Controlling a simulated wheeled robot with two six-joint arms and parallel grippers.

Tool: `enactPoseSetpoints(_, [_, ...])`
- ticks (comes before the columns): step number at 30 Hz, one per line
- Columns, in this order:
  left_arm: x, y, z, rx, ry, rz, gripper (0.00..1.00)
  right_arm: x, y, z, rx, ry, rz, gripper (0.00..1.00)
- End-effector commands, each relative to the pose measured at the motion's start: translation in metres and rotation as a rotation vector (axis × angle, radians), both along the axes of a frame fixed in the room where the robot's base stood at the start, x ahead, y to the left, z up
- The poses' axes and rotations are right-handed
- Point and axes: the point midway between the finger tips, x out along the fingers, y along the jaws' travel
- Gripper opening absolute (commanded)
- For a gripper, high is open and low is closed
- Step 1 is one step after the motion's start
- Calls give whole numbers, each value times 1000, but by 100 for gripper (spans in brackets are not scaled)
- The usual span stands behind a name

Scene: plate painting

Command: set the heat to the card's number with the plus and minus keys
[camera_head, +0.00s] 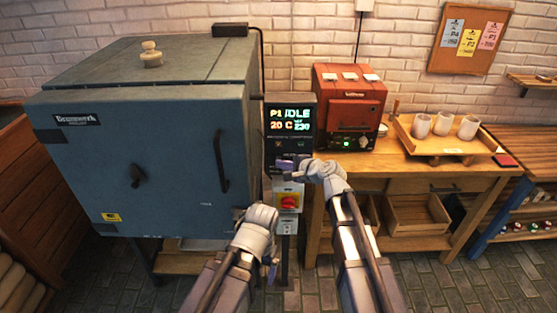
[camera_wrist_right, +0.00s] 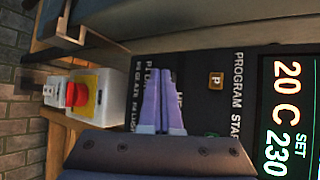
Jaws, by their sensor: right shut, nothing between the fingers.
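The dark control panel (camera_head: 289,128) beside the kiln shows P1, IDLE, 20 C and SET 230. In the right wrist view its display (camera_wrist_right: 288,120) reads 20 C and SET 230, turned sideways. A P key (camera_wrist_right: 216,81) sits between the display and my fingers. I cannot make out the plus and minus keys. My right gripper (camera_head: 306,168) is at the panel's lower part; its shut, empty purple fingers (camera_wrist_right: 163,100) cover part of the printed program list. I cannot tell whether they touch the panel. My left gripper (camera_head: 270,268) hangs low before the kiln stand, its fingers unclear.
The blue-grey kiln (camera_head: 150,150) fills the left. A red switch (camera_head: 289,202) on a yellow plate sits below the panel. A small red oven (camera_head: 349,105) and a tray of cups (camera_head: 440,145) stand on the bench. Colored cards (camera_head: 468,42) hang on a corkboard.

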Motion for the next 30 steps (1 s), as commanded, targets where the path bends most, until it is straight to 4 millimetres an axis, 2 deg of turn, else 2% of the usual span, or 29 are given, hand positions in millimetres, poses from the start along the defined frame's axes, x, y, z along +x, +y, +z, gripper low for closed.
enactPoseSetpoints(30, [0,0,0,0,0,0,92,8,0,0,0,0,0,0])
